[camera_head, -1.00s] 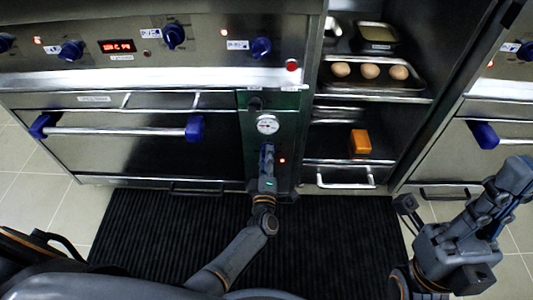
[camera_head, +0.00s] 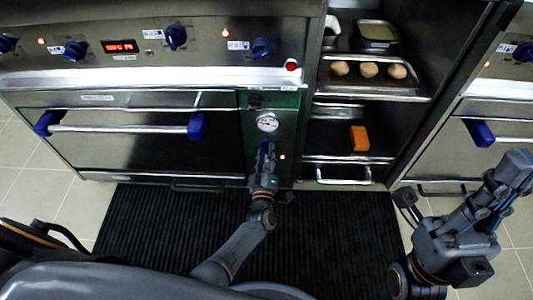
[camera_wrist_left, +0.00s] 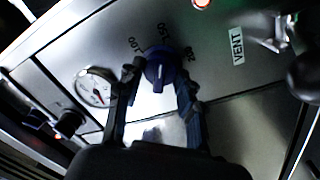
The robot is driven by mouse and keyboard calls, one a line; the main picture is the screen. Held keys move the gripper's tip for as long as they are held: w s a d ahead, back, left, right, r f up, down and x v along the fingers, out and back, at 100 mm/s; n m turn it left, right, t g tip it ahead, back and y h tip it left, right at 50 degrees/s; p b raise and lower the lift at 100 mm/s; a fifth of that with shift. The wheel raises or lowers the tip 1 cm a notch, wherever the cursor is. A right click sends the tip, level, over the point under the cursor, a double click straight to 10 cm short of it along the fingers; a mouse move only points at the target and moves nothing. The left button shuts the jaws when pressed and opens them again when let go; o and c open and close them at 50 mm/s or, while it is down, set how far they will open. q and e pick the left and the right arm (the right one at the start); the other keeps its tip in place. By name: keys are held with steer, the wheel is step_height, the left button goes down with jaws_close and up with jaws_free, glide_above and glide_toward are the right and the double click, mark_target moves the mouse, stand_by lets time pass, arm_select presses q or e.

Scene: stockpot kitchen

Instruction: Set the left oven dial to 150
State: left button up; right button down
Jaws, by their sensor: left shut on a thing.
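The blue oven dial (camera_wrist_left: 160,72) sits on the steel panel in the left wrist view, under printed marks 100, 150 and 200. The 150 mark is directly above the dial in that picture. My left gripper (camera_wrist_left: 160,88) has a finger on each side of the dial and is shut on it. In the head view my left gripper (camera_head: 266,152) reaches the narrow panel right of the oven door, below the gauge, and mostly hides the dial. Its exact setting is hard to read. My right gripper (camera_head: 517,168) is at the right, away from the panel; its fingers are unclear.
A round white gauge (camera_head: 267,122) is just above the dial. A red light (camera_head: 282,157) glows beside it. The oven door (camera_head: 125,150) has a long handle on the left. Open shelves at right hold a tray (camera_head: 372,90) of buns and an orange block (camera_head: 359,139).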

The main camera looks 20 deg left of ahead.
arm_select(q)
steer(key=shift+d, duration=0.1)
steer(key=o, duration=1.2)
steer(key=v, duration=1.2)
